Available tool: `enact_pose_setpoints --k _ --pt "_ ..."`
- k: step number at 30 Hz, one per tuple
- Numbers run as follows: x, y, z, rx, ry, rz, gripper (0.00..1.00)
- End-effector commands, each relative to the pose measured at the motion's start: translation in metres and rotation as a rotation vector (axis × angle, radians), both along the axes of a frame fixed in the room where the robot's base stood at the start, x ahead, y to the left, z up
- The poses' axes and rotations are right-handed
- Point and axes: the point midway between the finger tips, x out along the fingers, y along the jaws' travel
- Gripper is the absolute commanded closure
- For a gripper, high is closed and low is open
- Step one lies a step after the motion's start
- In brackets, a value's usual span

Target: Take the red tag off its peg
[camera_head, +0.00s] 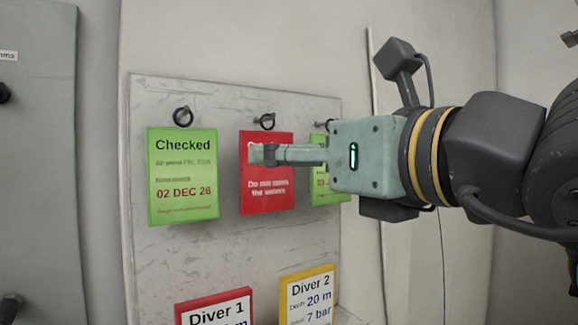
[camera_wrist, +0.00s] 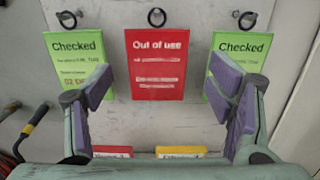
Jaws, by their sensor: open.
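The red tag (camera_wrist: 155,70) reads "Out of use" and hangs by a black ring from a peg (camera_wrist: 156,17) on the grey board, between two green tags. In the head view the red tag (camera_head: 266,190) is partly covered by my gripper (camera_head: 258,154), which reaches in from the right. In the wrist view my gripper (camera_wrist: 168,108) is open, its two purple-padded fingers spread wide to the left and right of the red tag. Nothing is between the pads, and the tag looks to be ahead of the fingertips; the exact gap cannot be told.
Green "Checked" tags hang at left (camera_head: 183,185) and right (camera_head: 328,185), close to the red one; the right one is partly behind my gripper. Below are a red-edged Diver 1 card (camera_head: 215,308) and a yellow Diver 2 card (camera_head: 307,297). A grey cabinet (camera_head: 40,150) stands at left.

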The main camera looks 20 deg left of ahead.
Motion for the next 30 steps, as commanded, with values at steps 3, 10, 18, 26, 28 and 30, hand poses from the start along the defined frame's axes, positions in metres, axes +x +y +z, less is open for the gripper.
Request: enact_pose_setpoints --k 3,10,18,26,28,30 --pt "0.010 0.013 0.001 0.001 0.002 0.002 0.25" --pt "0.019 0.027 0.002 0.001 0.001 0.004 0.25" --pt "0.038 0.055 0.003 0.001 0.002 0.004 0.25" --pt "0.043 0.061 0.001 0.001 0.000 0.002 0.25" --pt "0.043 0.061 0.001 0.001 0.000 0.002 0.25" --pt "0.043 0.061 0.001 0.001 0.000 0.002 0.29"
